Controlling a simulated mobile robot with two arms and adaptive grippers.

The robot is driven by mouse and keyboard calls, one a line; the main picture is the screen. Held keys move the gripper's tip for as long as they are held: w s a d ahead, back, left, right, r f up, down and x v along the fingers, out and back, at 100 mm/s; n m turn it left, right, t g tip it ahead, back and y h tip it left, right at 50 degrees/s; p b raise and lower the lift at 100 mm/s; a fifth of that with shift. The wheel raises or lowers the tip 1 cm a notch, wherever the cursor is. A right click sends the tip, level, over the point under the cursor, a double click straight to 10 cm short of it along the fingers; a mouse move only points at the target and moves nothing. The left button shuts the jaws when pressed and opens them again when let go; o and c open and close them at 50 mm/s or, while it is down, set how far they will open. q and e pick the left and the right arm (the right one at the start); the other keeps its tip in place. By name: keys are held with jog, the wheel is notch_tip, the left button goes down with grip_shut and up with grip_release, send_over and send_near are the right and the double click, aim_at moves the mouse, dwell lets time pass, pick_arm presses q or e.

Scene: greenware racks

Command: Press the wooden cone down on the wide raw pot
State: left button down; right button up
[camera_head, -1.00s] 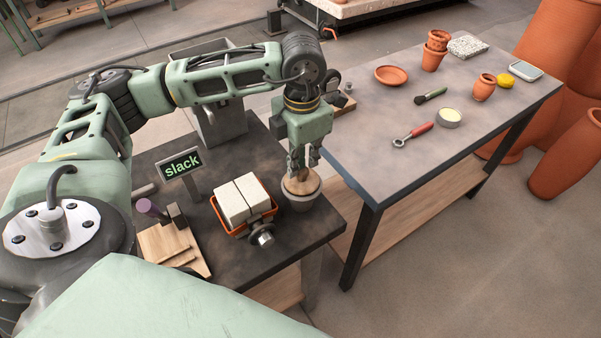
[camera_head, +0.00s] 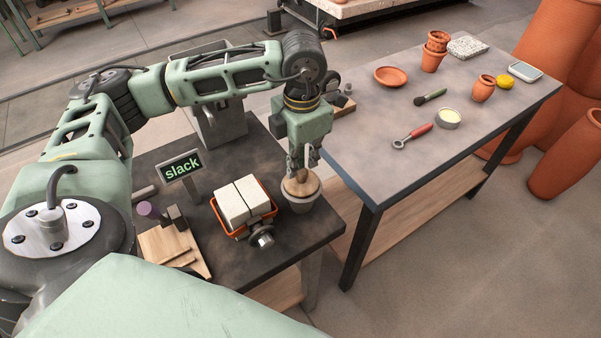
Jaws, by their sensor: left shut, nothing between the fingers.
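The wide raw pot (camera_head: 301,203) is a grey pot near the right edge of the dark table. The wooden cone (camera_head: 301,186) sits in its mouth, its light brown top showing above the rim. My left gripper (camera_head: 303,172) points down right over the cone, its fingers closed with nothing between them. The fingertips are at the top of the cone and hide part of it; whether they touch it I cannot tell. How deep the cone sits inside the pot is hidden. My right gripper is not in view.
An orange basket (camera_head: 229,232) with two white blocks stands left of the pot, a metal knob (camera_head: 262,236) in front. A "slack" sign (camera_head: 182,165) and a wooden board (camera_head: 160,240) are further left. The grey table (camera_head: 385,180) at right bears small pots and tools.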

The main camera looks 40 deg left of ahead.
aim_at(301, 172)
pick_arm(q)
jog(key=shift+r+p, duration=1.4)
jog(key=shift+r, duration=1.65)
jog(key=shift+f, duration=0.1)
